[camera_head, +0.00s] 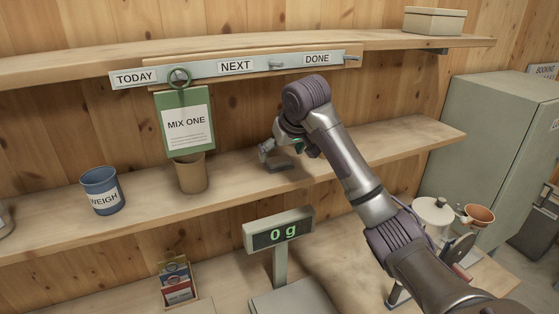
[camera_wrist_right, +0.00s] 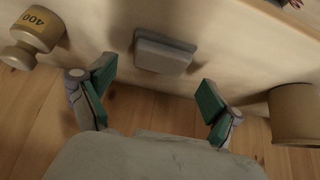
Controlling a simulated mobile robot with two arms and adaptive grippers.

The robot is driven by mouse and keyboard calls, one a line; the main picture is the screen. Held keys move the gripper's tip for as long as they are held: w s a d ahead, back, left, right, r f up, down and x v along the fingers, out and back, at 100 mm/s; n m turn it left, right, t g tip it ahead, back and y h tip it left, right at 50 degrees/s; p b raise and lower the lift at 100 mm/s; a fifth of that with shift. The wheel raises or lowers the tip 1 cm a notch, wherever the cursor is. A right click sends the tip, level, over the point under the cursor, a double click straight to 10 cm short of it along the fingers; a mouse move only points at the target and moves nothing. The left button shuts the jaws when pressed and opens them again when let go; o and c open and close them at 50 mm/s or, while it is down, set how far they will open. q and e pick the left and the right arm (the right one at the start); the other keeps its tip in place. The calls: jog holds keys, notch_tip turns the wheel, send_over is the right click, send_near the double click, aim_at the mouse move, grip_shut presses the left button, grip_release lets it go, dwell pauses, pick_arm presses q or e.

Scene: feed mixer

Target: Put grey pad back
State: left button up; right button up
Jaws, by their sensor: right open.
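The grey pad (camera_wrist_right: 163,52) is a small rounded block lying on the middle shelf, seen in the right wrist view just ahead of my fingers. In the head view the grey pad (camera_head: 280,164) shows small beside my gripper. My right gripper (camera_head: 284,152) is low over the middle shelf; in the wrist view the gripper (camera_wrist_right: 157,80) has its green-padded fingers spread wide and empty. The pad appears apart from both fingers. My left gripper is not in view.
A brown cup (camera_head: 190,174) and a blue WEIGH cup (camera_head: 102,192) stand left on the shelf. A green MIX ONE card (camera_head: 186,122) hangs above. A scale (camera_head: 279,229) reading 0 g stands below.

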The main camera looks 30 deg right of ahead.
jog(key=b+v, duration=0.1)
jog(key=v, duration=0.2)
jog(key=shift+s+r+b, duration=0.25)
jog(key=shift+r+b, duration=0.05)
jog(key=shift+r, duration=0.05)
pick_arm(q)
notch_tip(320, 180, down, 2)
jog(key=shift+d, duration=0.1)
pick_arm(e)
jog(key=v, duration=0.5)
jog(key=shift+s+r, duration=0.2)
jog(key=shift+r, duration=0.15)
jog(key=shift+w+a, duration=0.1)
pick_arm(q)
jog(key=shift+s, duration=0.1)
pick_arm(e)
jog(key=shift+f, duration=0.1)
